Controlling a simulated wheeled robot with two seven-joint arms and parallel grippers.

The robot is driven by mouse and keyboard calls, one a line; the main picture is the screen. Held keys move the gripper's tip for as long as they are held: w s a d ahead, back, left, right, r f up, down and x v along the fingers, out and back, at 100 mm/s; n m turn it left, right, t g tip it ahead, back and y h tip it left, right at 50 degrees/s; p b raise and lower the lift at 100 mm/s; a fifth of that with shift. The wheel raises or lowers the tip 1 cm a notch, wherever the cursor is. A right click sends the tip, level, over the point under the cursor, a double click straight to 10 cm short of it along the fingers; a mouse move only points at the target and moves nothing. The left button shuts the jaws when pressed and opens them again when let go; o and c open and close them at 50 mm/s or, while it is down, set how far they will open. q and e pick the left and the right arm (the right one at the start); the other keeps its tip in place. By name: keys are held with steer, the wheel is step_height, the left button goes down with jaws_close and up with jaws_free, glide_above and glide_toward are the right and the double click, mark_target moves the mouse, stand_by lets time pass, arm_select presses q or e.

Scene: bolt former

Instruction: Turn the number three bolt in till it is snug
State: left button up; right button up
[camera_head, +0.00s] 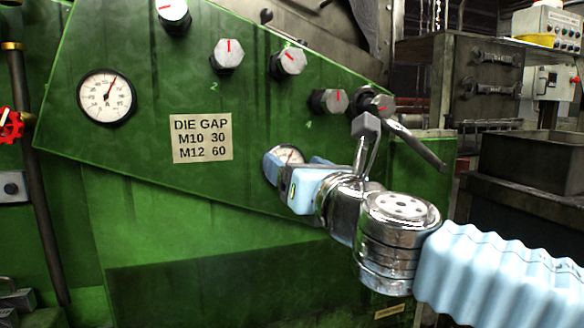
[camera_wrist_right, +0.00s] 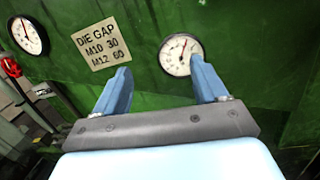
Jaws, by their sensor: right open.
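The number three bolt (camera_head: 288,62) is a grey hex head with a red mark, third from the left in the sloping row on the green panel. A digit 2 sits below the bolt (camera_head: 226,55) to its left, and a 4 below the bolt (camera_head: 329,101) to its right. The number three bolt is not in the wrist view. My right gripper (camera_head: 292,168) is below the row, in front of the lower gauge, apart from the bolt. In the right wrist view its two blue fingers (camera_wrist_right: 165,88) are spread with nothing between them. My left gripper is out of view.
A dark bar (camera_head: 415,145) slants down right from the row's right end. The lower gauge (camera_wrist_right: 180,55) is close beyond my right fingers. A larger gauge (camera_head: 107,97) and a DIE GAP plate (camera_head: 202,138) are left. Wrenches (camera_head: 496,60) hang at the back right.

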mark_target(294, 63)
steer(key=s+d+r+n+t, duration=0.25)
steer(key=s+r, duration=0.35)
steer(key=r, duration=0.5)
steer(key=shift+t, duration=0.45)
steer(key=p+x, duration=0.1)
steer(key=x, duration=0.3)
steer(key=p+x, duration=0.1)
steer(key=x, duration=0.4)
steer(key=p+x, duration=0.2)
steer(key=x, duration=0.2)
steer(key=shift+w+d+r, duration=0.1)
steer(key=shift+w+d, duration=0.25)
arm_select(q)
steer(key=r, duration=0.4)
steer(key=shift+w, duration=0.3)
arm_select(e)
steer(key=c, duration=1)
